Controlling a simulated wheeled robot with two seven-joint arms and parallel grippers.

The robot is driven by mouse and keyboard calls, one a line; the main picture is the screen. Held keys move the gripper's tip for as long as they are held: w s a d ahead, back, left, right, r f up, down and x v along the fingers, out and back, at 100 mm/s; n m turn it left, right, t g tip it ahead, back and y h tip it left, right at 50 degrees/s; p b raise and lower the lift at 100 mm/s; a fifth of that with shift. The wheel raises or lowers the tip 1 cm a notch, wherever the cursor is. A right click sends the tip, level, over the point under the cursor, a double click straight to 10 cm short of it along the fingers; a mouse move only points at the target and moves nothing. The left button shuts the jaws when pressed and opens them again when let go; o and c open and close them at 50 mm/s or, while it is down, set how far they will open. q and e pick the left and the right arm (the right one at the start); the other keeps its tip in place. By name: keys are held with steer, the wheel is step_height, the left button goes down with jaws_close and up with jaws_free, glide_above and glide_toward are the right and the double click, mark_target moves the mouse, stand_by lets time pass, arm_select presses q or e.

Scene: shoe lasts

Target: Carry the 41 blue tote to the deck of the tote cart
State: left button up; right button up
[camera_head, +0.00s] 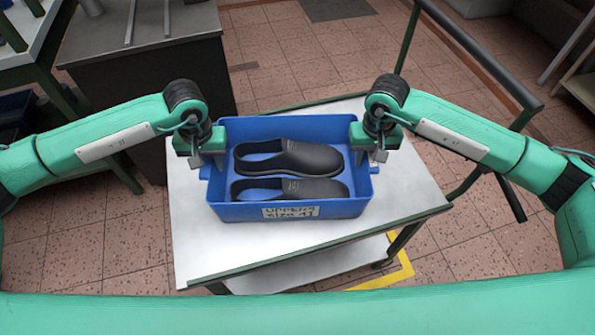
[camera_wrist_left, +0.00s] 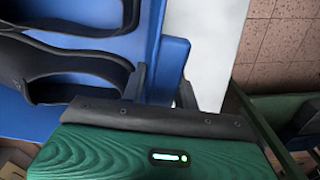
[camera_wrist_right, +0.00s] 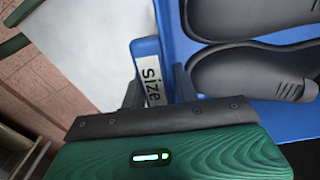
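The blue tote (camera_head: 345,208) is on the white top of a green-framed cart. It holds two dark clogs (camera_head: 290,158) side by side. A card on its front reads "uppers size 41". My left gripper (camera_head: 207,162) is at the tote's left end and my right gripper (camera_head: 372,158) at its right end. In the left wrist view my left fingers (camera_wrist_left: 162,92) stand either side of the end wall. In the right wrist view my right fingers (camera_wrist_right: 156,90) do the same beside a "size" card (camera_wrist_right: 151,80). Whether either pair presses on the wall cannot be made out.
The cart top (camera_head: 415,190) has bare room to the right and in front of the tote. A dark push-handle bar (camera_head: 490,60) rises at its right. A dark-topped bench (camera_head: 150,45) stands behind left. Yellow floor tape (camera_head: 400,272) shows below, on brown tiles.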

arm_select(q)
steer(key=o, duration=0.4)
arm_select(e)
steer(key=o, duration=0.4)
arm_select(q)
steer(key=shift+o, duration=0.2)
steer(key=shift+r, duration=0.1)
arm_select(e)
steer(key=shift+o, duration=0.2)
arm_select(q)
step_height(320, 180, up, 12)
steer(key=shift+f, duration=0.2)
arm_select(e)
steer(key=shift+r, duration=0.35)
arm_select(q)
steer(key=shift+r, duration=0.15)
arm_select(e)
step_height(320, 180, up, 7)
steer(key=shift+f, duration=0.1)
